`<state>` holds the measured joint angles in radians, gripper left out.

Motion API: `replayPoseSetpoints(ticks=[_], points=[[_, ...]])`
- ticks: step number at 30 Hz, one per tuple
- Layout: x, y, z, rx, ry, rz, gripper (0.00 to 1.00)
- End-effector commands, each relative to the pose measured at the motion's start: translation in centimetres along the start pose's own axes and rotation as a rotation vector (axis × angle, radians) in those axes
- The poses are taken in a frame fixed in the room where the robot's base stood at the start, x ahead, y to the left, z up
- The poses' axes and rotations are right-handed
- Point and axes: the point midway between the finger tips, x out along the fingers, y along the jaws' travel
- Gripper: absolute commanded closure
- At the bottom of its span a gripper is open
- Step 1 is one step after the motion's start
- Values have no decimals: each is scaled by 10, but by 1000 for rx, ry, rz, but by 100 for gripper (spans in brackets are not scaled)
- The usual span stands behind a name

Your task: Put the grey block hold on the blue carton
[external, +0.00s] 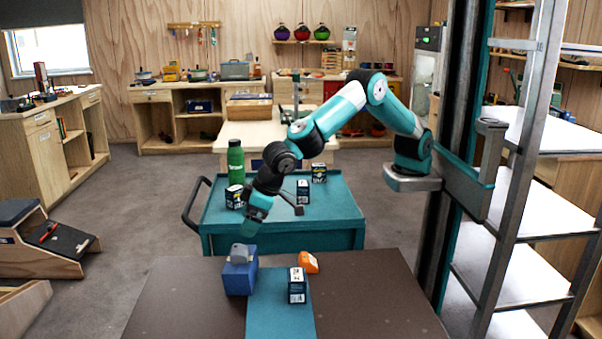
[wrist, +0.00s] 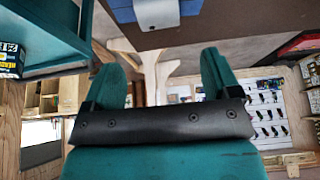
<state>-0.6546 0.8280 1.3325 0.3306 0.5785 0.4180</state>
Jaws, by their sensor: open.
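The blue carton (external: 240,279) stands on the near brown table, left of its teal strip. The grey block hold (external: 239,254) rests on top of the carton. My gripper (external: 248,229) hangs just above the hold in the external view, pointing down, with a small gap between them. In the wrist view my gripper (wrist: 164,62) has its two teal fingers spread with nothing between them. The grey hold (wrist: 157,12) shows at the top edge of that view, beyond the fingertips, with a bit of the blue carton (wrist: 190,7) beside it.
A dark small box (external: 297,288) and an orange hold (external: 308,262) stand right of the carton on the brown table (external: 375,290). Behind is a teal trolley (external: 330,215) with a green bottle (external: 236,160) and several small boxes. The table's right side is clear.

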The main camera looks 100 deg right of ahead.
Motion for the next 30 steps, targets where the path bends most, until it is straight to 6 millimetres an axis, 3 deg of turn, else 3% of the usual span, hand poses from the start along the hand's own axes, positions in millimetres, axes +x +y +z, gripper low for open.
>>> replayPoseSetpoints(ticks=[6,13,16,19,23,27,30], points=[[-24,-1,0,-1,0,-1,18],[-29,2,0,-4,-4,-2,18],[-45,16,3,-30,-25,-20,18],[-79,45,17,-91,-77,-63,18],[-137,96,64,-208,-166,-157,18],[-194,140,140,-336,-248,-278,18],[-223,159,196,-412,-288,-359,18]])
